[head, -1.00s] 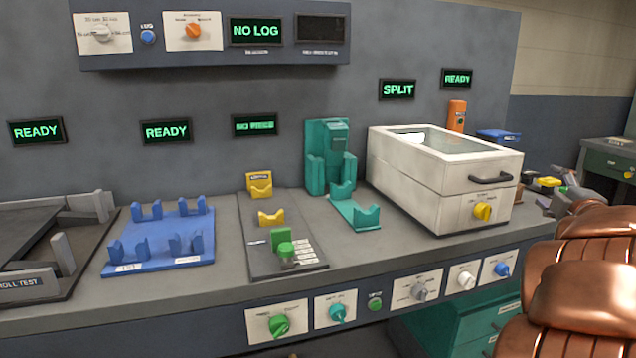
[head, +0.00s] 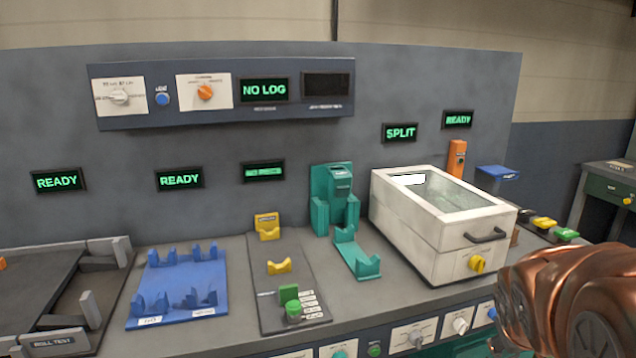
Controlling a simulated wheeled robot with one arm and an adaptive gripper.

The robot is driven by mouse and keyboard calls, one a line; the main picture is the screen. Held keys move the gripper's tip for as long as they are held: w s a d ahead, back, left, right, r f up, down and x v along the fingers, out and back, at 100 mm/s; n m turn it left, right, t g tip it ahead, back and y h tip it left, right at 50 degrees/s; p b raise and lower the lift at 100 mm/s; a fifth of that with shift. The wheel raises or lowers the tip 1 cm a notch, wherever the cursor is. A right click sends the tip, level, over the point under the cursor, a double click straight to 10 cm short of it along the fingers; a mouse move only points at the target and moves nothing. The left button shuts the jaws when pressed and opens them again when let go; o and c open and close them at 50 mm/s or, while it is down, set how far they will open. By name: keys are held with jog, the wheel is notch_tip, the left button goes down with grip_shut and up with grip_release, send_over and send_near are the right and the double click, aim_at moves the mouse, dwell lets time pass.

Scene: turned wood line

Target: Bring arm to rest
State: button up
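My copper-coloured arm (head: 575,300) shows at the lower right of the head view, in front of the bench's right end. It is folded close to the camera and covers part of the bench's front edge. My gripper's fingers cannot be made out, so I cannot tell whether they are open or shut or hold anything.
The bench holds a roll test station (head: 62,341), a blue cradle plate (head: 180,308), a dark plate with yellow supports (head: 290,326), a teal stand (head: 362,264) and a white lidded box (head: 440,236). A green cabinet (head: 608,190) stands at the far right.

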jog(key=s+a+g+y+p, duration=0.5)
jog(key=s+a+g, duration=0.1)
jog(key=s+a, duration=1.2)
jog(key=shift+s+a+f+n+g, duration=0.2)
jog(key=shift+s+f+n+g, duration=0.15)
jog(key=shift+s, duration=0.5)
jog(key=shift+r, duration=0.1)
